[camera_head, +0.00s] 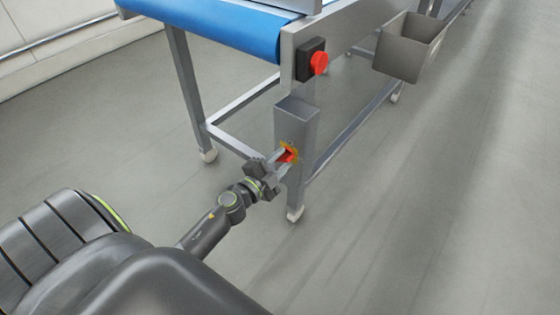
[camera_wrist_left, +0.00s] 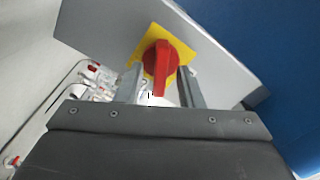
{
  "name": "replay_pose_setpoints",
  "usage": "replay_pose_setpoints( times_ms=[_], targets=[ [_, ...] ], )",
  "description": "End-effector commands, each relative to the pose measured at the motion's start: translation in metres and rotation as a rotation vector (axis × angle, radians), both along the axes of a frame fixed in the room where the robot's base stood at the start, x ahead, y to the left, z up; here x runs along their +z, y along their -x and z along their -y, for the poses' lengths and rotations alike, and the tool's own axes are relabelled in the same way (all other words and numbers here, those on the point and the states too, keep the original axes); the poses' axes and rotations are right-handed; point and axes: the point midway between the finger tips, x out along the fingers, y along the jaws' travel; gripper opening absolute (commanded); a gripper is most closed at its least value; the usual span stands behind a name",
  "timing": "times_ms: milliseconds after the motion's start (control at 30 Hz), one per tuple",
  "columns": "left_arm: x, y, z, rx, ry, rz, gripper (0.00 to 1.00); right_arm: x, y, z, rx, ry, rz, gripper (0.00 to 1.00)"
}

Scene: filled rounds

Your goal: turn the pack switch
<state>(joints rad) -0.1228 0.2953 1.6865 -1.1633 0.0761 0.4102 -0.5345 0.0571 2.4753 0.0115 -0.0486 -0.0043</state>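The pack switch is a red rotary knob (camera_wrist_left: 160,62) on a yellow plate (camera_wrist_left: 184,50), on the face of a grey box (camera_head: 295,115) on the conveyor's leg. In the head view the red knob (camera_head: 287,156) shows partly between my left gripper's fingers. My left gripper (camera_head: 280,158) is right at the switch; in the wrist view its two fingers (camera_wrist_left: 160,88) stand apart on either side of the knob's lower end. A gap shows between the fingers and the knob, so it looks open. My right gripper is in neither view.
A red push button (camera_head: 319,63) on a black housing sits above the switch on the conveyor frame. The blue belt (camera_head: 225,28) lies behind it. A grey metal bin (camera_head: 408,50) hangs at the upper right. The floor at the right is clear.

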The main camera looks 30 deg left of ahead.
Motion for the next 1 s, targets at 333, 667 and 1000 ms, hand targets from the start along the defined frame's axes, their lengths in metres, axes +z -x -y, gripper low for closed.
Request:
replay_pose_setpoints(
  times_ms=[333,667,1000],
  targets=[
    [-0.0001,0.0004,-0.0001,0.0,0.0,0.0,0.02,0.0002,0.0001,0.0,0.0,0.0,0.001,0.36],
    [-0.0004,0.0005,0.0,0.0,-0.021,0.002,0.0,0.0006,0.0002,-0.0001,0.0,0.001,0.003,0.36],
    [-0.0017,0.0006,0.0002,0.0,-0.205,0.015,0.0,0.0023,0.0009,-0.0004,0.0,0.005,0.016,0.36]
  ],
)
